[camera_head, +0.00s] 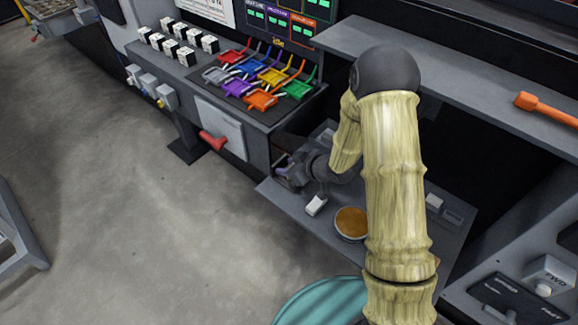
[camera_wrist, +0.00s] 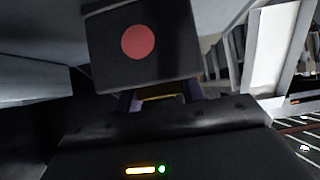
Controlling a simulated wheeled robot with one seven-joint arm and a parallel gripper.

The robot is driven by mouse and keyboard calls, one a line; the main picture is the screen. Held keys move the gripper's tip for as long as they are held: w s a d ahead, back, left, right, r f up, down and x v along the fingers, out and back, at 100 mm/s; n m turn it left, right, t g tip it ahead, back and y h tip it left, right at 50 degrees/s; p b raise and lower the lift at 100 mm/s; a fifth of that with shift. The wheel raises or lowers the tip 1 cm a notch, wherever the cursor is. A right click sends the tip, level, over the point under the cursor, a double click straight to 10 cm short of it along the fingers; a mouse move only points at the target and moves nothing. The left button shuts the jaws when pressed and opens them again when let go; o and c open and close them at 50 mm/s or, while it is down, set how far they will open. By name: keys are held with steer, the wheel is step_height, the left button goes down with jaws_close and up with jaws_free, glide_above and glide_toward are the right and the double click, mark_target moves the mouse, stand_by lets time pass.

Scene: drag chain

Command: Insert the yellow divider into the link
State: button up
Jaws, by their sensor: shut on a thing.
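My gripper (camera_wrist: 160,100) has purplish fingers, partly hidden behind its own dark housing in the wrist view. A thin yellow strip, the yellow divider (camera_wrist: 161,98), shows between the fingers, and they are shut on it. A dark block (camera_wrist: 110,42) with a red disc on its face stands just beyond the fingers and fills the top middle of the wrist view. I cannot tell whether it is the link, or whether the divider touches it. In the head view my gripper (camera_head: 284,170) is at the left end of the lower table, beside the bench; the divider and link cannot be made out there.
The lower table (camera_head: 375,260) holds a round dish (camera_head: 351,223) with amber contents and a small white block (camera_head: 317,204). Several coloured trays, one yellow (camera_head: 273,76), lie on the bench at left. A shelf (camera_head: 450,75) overhangs behind my arm. Open floor lies to the left.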

steer(key=shift+r, duration=0.25)
steer(key=shift+w+a+p, duration=0.4)
steer(key=shift+w, duration=0.05)
stand_by(1.8)
steer(key=shift+a+f, duration=0.1)
steer(key=shift+f, duration=0.25)
stand_by(0.4)
steer(key=shift+r, duration=0.35)
